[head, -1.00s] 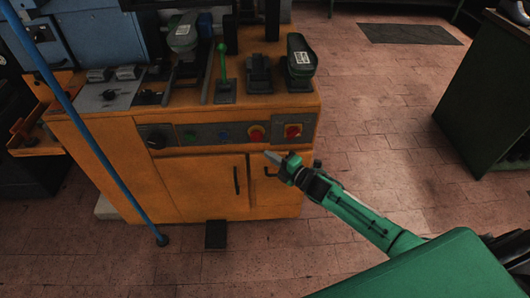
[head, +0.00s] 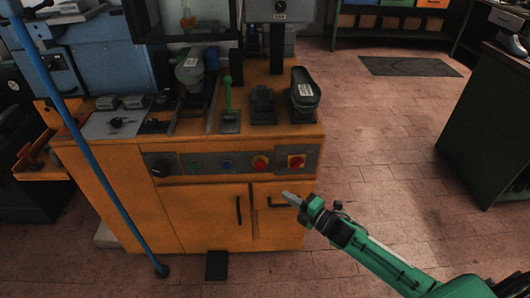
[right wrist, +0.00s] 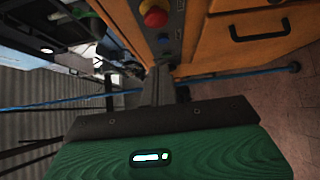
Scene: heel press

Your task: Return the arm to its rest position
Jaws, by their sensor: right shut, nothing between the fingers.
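My right gripper (head: 292,199) comes in from the lower right in the head view. It is shut and empty, in front of the right cabinet door of the orange press cabinet (head: 215,215), below the control panel. In the right wrist view its closed fingers (right wrist: 160,88) point toward the cabinet, with the red button (right wrist: 155,17) beyond them. Whether the fingertips touch the cabinet cannot be told. My left gripper is not in view.
The control panel (head: 215,166) carries a black knob, small buttons, a red button (head: 260,163) and a red-yellow switch (head: 297,161). A green lever (head: 228,95) stands on top. A blue pole (head: 100,172) leans at left. A dark green cabinet (head: 490,130) stands at right. Floor between is clear.

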